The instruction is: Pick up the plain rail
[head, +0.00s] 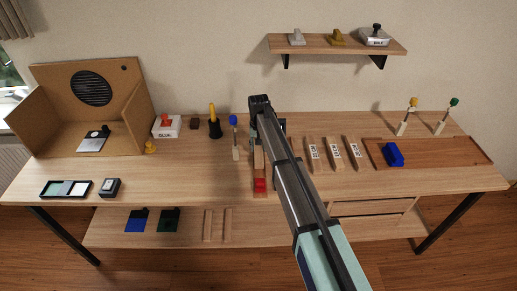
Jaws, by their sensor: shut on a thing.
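My arm reaches from the lower right to the middle of the bench in the head view. Its dark end (262,104) is over the back of the bench, and the arm hides most of my gripper and its fingertips. A pale wooden strip without a visible label, likely the plain rail (259,158), shows just left of the arm, partly covered by it. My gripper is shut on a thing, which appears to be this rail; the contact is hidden. I cannot tell whether the rail is lifted.
Labelled rails (335,152) lie right of the arm. A red block (260,185) is at the strip's near end. A blue-topped post (235,140) stands close left. A brown tray (456,152) holds a blue block (393,154). A shelf (335,45) hangs above.

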